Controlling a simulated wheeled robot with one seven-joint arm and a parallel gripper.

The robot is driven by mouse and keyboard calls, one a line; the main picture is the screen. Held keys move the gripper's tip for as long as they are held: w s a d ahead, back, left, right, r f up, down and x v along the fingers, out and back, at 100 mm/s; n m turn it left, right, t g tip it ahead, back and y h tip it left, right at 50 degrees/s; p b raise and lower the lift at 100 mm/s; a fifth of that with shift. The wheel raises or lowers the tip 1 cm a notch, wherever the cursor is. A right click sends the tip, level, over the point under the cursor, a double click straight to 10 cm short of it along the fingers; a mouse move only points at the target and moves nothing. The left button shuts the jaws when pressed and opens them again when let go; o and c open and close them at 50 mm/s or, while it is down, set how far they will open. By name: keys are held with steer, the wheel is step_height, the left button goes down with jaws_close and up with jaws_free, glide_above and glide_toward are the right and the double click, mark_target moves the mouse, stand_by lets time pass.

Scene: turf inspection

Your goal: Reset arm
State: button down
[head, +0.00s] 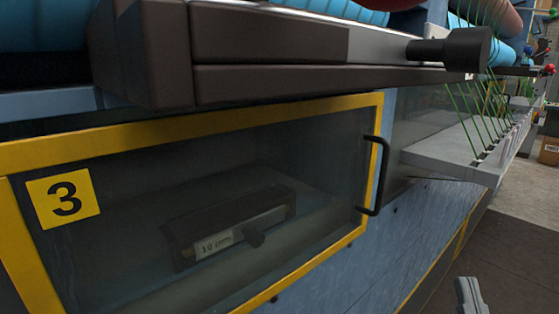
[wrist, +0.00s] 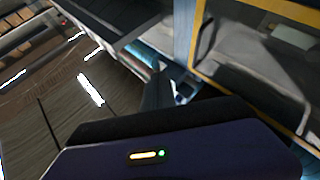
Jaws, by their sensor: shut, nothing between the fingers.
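My gripper (wrist: 158,92) shows in the wrist view as dark fingers beyond a dark blue housing with a small orange and green light. It is shut and holds nothing. The housing hides much of the lower part of that view. In the head view I cannot clearly make out the gripper; a small grey piece (head: 470,297) shows at the lower right edge, and I cannot tell what it is.
A yellow-framed glass door (head: 260,112) marked 3 has a black handle (head: 376,176). Behind it lies a dark box (head: 230,225) with a white label. A dark ledge (head: 320,80) overhangs the door. Open floor (head: 510,250) lies at the right.

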steer(key=s+a+f+g+y, duration=0.2)
steer(key=s+a+f+g, duration=0.2)
steer(key=s+f, duration=0.7)
steer(key=s+a+f+n+g+y, duration=0.1)
steer(key=s+a+f+g+y, duration=0.2)
steer(key=s+f, duration=0.8)
steer(key=s+g, duration=0.2)
steer(key=s, duration=0.2)
steer(key=shift+a, duration=0.35)
steer(key=shift+f, duration=0.15)
